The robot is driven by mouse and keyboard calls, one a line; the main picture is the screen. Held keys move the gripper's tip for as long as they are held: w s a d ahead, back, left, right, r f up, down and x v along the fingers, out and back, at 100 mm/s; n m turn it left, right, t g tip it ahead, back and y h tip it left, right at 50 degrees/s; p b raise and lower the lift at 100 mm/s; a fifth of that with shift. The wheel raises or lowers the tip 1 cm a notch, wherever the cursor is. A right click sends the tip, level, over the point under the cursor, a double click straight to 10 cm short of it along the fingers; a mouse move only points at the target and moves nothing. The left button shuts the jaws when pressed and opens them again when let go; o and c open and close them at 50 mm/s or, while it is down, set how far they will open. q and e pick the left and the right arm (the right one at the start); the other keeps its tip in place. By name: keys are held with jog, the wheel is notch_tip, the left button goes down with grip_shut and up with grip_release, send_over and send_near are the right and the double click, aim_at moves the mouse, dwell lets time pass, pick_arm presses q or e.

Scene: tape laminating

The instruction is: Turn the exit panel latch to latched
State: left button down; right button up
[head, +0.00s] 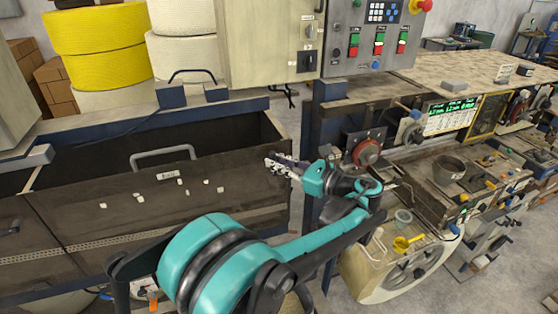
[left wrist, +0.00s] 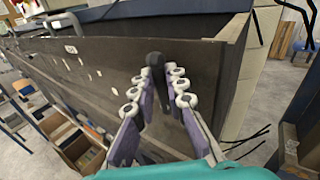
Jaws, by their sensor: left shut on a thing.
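The exit panel (head: 250,185) is the long dark front wall of a bin, with a grey handle and small white patches on it. It also shows in the left wrist view (left wrist: 110,68). My left gripper (head: 272,163) is at the panel's right end. In the left wrist view my left gripper (left wrist: 153,92) has its ribbed fingers on both sides of a dark, rounded latch (left wrist: 155,60). They are shut on it. The latch stands upright in that view; its lower part is hidden between the fingers. In the head view the fingers hide it. My right gripper is not seen.
A grey handle (head: 162,154) juts from the panel left of the gripper. A machine with a red-hubbed wheel (head: 366,152) is close on the right. Open floor shows between bin and machine.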

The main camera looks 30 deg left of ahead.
pick_arm(q)
jog(key=n+h+p, duration=0.1)
jog(key=s+a+n+h+p, duration=0.1)
jog(key=n, duration=0.1)
jog(key=shift+s+r+p, duration=0.1)
jog(key=shift+s+p, duration=0.05)
jog(key=shift+p, duration=0.15)
jog(key=n+h+p, duration=0.1)
jog(key=s+a+n+t+h+p, duration=0.1)
jog(key=n, duration=0.1)
jog(key=shift+f+t+h, duration=0.3)
jog(key=shift+f+h, duration=0.1)
jog(key=shift+s+a+f+n+t+h+p, duration=0.15)
jog(key=shift+s+f+n+t+h+p, duration=0.15)
jog(key=shift+n+h, duration=0.2)
jog(key=shift+s+a+f+n+t+h+p, duration=0.1)
jog(key=shift+f+n+t+h+p, duration=0.15)
jog(key=shift+n+t+h, duration=0.2)
jog(key=shift+s+a+f+n+t+h+p, duration=0.15)
jog(key=shift+f+n+t+h+p, duration=0.15)
jog(key=shift+f+n+t+h, duration=0.6)
jog(key=shift+r+n, duration=0.15)
jog(key=shift+n, duration=0.2)
jog(key=c, duration=1.8)
grip_release()
jog(key=v, duration=1.2)
jog(key=shift+s+a, duration=0.1)
jog(key=shift+a, duration=0.05)
